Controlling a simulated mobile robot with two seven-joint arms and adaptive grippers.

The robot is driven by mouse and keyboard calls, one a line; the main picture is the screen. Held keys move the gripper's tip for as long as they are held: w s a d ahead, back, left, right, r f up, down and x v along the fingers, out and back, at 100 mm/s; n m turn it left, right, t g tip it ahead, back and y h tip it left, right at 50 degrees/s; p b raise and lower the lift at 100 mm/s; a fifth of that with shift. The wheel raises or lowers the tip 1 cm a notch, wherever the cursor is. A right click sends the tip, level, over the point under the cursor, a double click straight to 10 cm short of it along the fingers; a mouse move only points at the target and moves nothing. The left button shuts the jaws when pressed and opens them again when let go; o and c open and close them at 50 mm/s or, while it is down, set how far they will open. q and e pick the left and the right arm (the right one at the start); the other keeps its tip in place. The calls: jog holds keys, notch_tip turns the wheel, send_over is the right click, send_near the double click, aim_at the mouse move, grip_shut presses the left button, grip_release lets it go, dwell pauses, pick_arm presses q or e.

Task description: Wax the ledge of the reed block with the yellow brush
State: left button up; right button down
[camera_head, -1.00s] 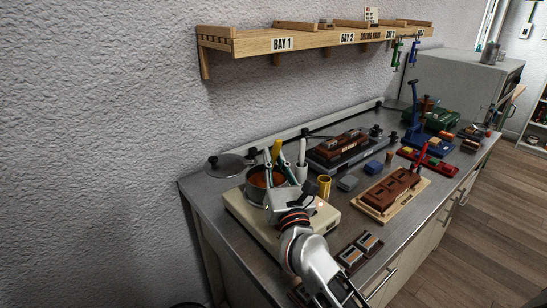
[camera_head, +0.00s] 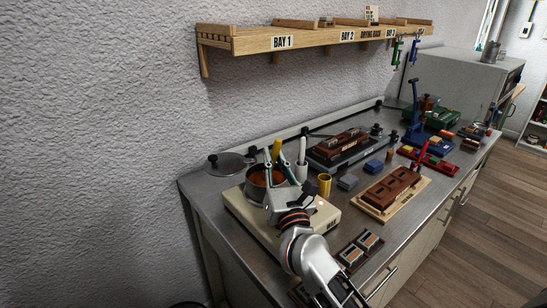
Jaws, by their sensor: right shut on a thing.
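My right gripper (camera_head: 279,158) is over the wax pot (camera_head: 256,190) on the cream warmer (camera_head: 240,208). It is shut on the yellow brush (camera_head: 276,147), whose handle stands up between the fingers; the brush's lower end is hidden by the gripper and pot. A red-brown block with slots (camera_head: 390,190) sits on a pale wooden base to the right. Another red-brown block (camera_head: 341,144) sits in a dark grey fixture at the back. I cannot read which is the reed block, and its ledge is not clear. My left gripper is not in view.
A yellow cup (camera_head: 324,186) and a white upright tool (camera_head: 302,153) stand close to the gripper. A round lid (camera_head: 230,164) lies behind the pot. Grey (camera_head: 348,182) and blue (camera_head: 373,167) small blocks lie between the two red-brown blocks. A wall shelf (camera_head: 310,39) hangs above.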

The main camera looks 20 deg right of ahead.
aim_at(276, 142)
jog(key=shift+f, duration=0.4)
dwell(0.8)
jog(key=shift+r, duration=0.1)
jog(key=shift+r+p, duration=1.75)
jog(key=shift+r, duration=0.4)
jog(key=shift+r+p, duration=1.3)
jog(key=shift+r, duration=0.05)
jog(key=shift+f, duration=0.1)
